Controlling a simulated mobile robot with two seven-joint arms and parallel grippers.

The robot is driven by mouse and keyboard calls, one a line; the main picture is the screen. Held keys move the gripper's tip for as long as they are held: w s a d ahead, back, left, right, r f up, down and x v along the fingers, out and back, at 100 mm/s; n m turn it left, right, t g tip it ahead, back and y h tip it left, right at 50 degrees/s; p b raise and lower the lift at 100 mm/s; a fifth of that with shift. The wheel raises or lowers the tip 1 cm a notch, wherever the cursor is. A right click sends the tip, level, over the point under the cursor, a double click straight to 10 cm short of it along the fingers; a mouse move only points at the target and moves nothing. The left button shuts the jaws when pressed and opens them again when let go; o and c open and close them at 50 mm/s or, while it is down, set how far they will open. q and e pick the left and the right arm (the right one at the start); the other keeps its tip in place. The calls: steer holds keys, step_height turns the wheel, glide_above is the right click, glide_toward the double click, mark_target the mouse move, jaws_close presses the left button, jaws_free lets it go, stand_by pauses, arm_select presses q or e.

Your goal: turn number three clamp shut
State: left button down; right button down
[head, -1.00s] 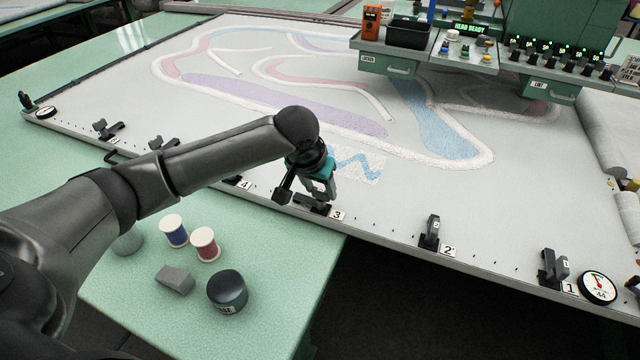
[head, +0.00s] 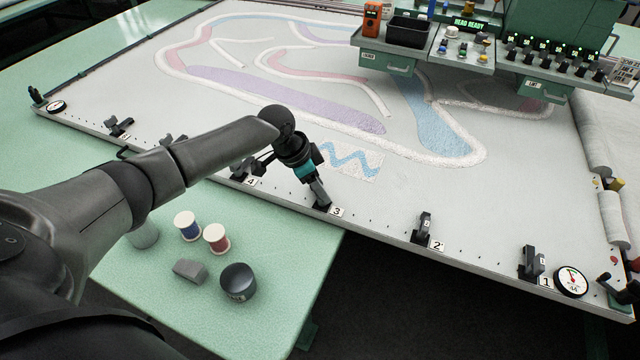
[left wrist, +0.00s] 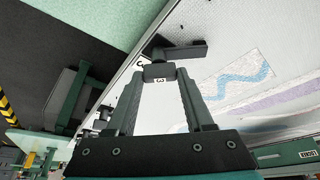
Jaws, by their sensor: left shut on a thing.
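The number three clamp (head: 323,208) is a dark clamp on the near edge of the pale stretched cloth frame, beside a white label marked 3 (head: 337,211). My left gripper (head: 318,196) reaches down to it, tilted. My right gripper is not in view.
Clamp two (head: 424,228) and clamp one (head: 532,262) stand upright to the right, near a round gauge (head: 571,281). Clamp four (head: 242,170) is partly behind my arm. Thread spools (head: 216,238), a grey block (head: 190,271) and a dark round tin (head: 238,281) sit on the green table.

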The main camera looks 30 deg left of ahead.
arm_select(q)
steer(key=m+b, duration=0.1)
steer(key=m, duration=0.1)
steer(key=m+g+b, duration=0.1)
steer(key=shift+w+f+m+h, duration=0.15)
steer(key=shift+m+h, duration=0.25)
steer(key=m+g+b, duration=0.1)
steer(key=m, duration=0.1)
steer(key=m+g+b, duration=0.1)
steer(key=m+b, duration=0.1)
steer(key=shift+a+m+h, duration=0.1)
steer(key=shift+m+h, duration=0.2)
steer(key=shift+c, duration=1.4)
jaws_free()
steer(key=shift+r, duration=0.2)
steer(key=p+v, duration=0.1)
steer(key=v, duration=1.4)
steer(key=shift+w+p, duration=0.2)
steer(key=shift+p, duration=0.1)
steer(key=shift+r, duration=0.1)
